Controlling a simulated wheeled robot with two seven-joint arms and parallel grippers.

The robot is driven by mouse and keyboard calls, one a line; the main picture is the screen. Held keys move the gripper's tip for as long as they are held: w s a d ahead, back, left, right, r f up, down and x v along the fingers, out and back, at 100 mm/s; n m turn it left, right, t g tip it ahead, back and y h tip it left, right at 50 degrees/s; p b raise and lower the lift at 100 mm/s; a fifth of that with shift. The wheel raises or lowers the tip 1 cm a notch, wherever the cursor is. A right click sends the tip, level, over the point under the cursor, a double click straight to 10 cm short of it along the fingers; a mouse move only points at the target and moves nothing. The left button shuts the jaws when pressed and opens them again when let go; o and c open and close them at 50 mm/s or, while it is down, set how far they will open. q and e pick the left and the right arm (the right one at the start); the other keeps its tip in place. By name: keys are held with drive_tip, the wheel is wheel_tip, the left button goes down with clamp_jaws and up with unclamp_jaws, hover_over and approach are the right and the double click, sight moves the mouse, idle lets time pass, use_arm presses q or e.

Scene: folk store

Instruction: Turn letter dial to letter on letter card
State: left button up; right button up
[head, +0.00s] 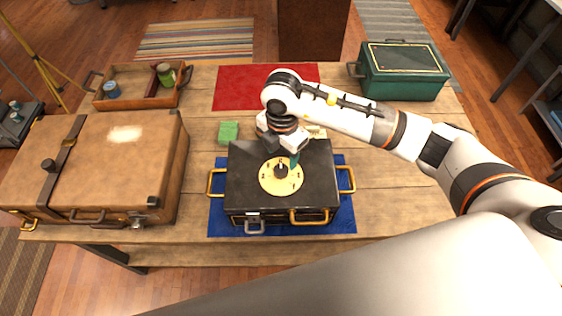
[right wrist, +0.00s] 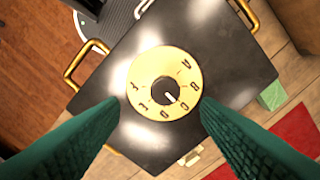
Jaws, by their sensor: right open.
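The letter dial (head: 281,176) is a round yellow plate with dark letters and a dark central knob, on top of a black case (head: 240,190). In the right wrist view the dial (right wrist: 150,65) shows whole; a white mark on its knob (right wrist: 164,90) points to the lower right. A small cream card (head: 317,131), possibly the letter card, lies behind the case, partly hidden by my right gripper; its letter is unreadable. My right gripper (head: 288,161) is open over the case, its green fingers (right wrist: 160,103) apart on either side of the dial's lower part, with nothing between them.
The case stands on a blue mat (head: 346,215). A brown suitcase (head: 110,155) is at left, a green block (head: 228,131) behind the case. A wooden tray (head: 140,80), red mat (head: 235,88) and green metal box (head: 403,72) are further back.

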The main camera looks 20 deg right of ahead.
sight(281, 169)
drive_tip(key=f, duration=0.2)
drive_tip(key=f+p, duration=0.1)
drive_tip(key=shift+w+f, duration=0.3)
drive_tip(key=shift+f, duration=0.05)
wheel_tip(281, 169, down, 3)
drive_tip(key=shift+w+f+p, duration=0.15)
drive_tip(key=shift+p, duration=0.4)
drive_tip(key=shift+f, duration=0.4)
drive_tip(key=shift+c, duration=0.7)
drive_tip(key=c, duration=0.8)
use_arm(q)
drive_tip(key=r, duration=0.1)
drive_tip(key=w+r, duration=0.1)
drive_tip(key=shift+w+d+r, duration=0.1)
drive_tip(key=shift+w+r, duration=0.15)
drive_tip(key=shift+r, duration=0.1)
use_arm(e)
drive_tip(key=shift+c, duration=0.2)
use_arm(q)
drive_tip(key=shift+f, duration=0.15)
